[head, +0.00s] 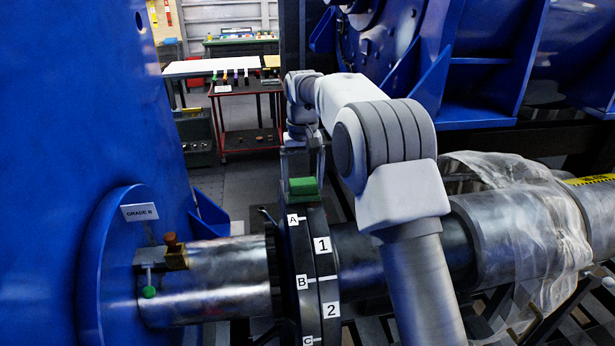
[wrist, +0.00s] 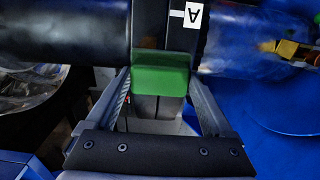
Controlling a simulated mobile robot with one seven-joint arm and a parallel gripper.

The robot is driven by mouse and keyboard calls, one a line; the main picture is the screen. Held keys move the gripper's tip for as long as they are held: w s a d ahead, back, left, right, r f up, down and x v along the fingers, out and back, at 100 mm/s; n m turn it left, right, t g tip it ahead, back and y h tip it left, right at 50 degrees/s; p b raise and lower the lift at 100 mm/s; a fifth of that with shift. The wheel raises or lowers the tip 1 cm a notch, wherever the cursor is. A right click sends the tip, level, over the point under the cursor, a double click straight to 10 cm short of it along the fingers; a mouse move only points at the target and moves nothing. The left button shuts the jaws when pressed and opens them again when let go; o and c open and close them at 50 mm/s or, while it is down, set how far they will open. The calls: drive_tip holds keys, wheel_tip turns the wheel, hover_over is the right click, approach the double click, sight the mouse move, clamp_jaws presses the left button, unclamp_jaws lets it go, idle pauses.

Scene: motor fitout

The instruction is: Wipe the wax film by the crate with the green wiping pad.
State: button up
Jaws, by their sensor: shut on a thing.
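The green wiping pad (head: 303,186) is held between the fingers of my gripper (head: 302,168), at the top of the dark coupling flange (head: 299,240). In the wrist view the pad (wrist: 161,75) sits between the two fingertips of my gripper (wrist: 161,80), over the flange edge near the label A. I cannot tell whether the pad touches the flange. I cannot make out a wax film in either view. No crate is clearly recognisable; a dark box-like unit stands in the back left.
A bare metal shaft (head: 225,280) runs left from the flange to a blue housing (head: 90,110) marked GRADE B. A clamp with a green knob (head: 149,292) sits on the shaft. Clear plastic wrap (head: 520,230) covers the right shaft. A red cart (head: 248,139) stands behind.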

drive_tip(key=shift+w+d+f, duration=0.15)
drive_tip(key=shift+d, duration=0.9)
drive_tip(key=shift+w+d+f, duration=0.1)
drive_tip(key=shift+d, duration=0.95)
drive_tip(key=shift+a, duration=0.15)
drive_tip(key=shift+s+a+r, duration=0.1)
drive_tip(key=shift+s+a, duration=0.15)
drive_tip(key=shift+a, duration=0.85)
drive_tip(key=shift+s+a, duration=0.25)
drive_tip(key=shift+a, duration=0.8)
drive_tip(key=shift+w+d+r, duration=0.15)
drive_tip(key=shift+d+r, duration=0.05)
drive_tip(key=shift+d, duration=0.2)
drive_tip(key=shift+w+d+r, duration=0.1)
drive_tip(key=shift+w+d, duration=0.1)
drive_tip(key=shift+d, duration=0.75)
drive_tip(key=shift+w+d+r, duration=0.1)
drive_tip(key=shift+w+d, duration=0.1)
drive_tip(key=shift+d, duration=0.7)
drive_tip(key=shift+r, duration=2.95)
